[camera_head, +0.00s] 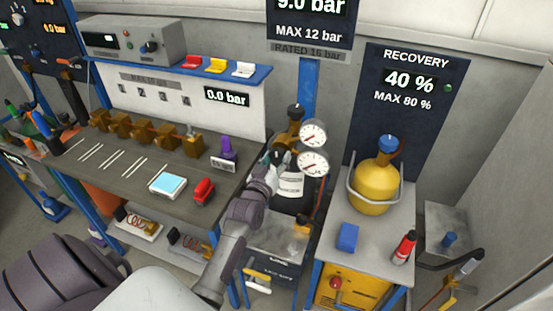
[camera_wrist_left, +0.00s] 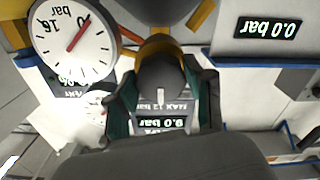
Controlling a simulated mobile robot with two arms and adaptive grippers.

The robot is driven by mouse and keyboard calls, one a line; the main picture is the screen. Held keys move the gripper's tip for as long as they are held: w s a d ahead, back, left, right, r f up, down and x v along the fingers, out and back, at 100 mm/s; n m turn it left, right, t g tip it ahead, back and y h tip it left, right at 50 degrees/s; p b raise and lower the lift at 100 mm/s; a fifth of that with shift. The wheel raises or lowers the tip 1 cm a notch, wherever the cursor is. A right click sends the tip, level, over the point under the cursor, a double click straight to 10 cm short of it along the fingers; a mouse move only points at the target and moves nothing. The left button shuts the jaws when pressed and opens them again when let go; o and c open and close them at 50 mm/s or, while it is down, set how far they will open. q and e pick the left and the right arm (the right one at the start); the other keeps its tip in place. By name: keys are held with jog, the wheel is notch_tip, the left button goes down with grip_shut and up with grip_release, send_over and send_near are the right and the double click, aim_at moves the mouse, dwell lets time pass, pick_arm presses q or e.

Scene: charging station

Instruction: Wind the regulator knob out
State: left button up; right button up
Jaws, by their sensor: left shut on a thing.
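The regulator (camera_head: 292,128) is a brass body with two round white gauges, an upper one (camera_head: 313,134) and a lower one (camera_head: 313,162), on the dark cylinder at the blue post. My left gripper (camera_head: 278,158) reaches it from the front. In the left wrist view the dark round regulator knob (camera_wrist_left: 163,78), with a pale pointer line, sits between the two fingers of my left gripper (camera_wrist_left: 163,100), which is shut on it. A large gauge (camera_wrist_left: 72,40) with a red needle is beside it. The display above (camera_head: 310,8) reads 9.0 bar, max 12 bar. My right gripper is not in view.
The workbench (camera_head: 85,165) on the left carries brass valves, a red block (camera_head: 203,192) and a purple-topped item (camera_head: 227,148). A yellow recovery cylinder (camera_head: 376,185) stands on the right cart under a 40 % display (camera_head: 410,80). A blue block (camera_head: 347,237) lies in front.

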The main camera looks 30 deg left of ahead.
pick_arm(q)
jog(key=o, duration=1.2)
jog(key=shift+f, duration=0.1)
jog(key=shift+c, duration=0.2)
jog(key=shift+s, duration=0.1)
jog(key=v, duration=1.2)
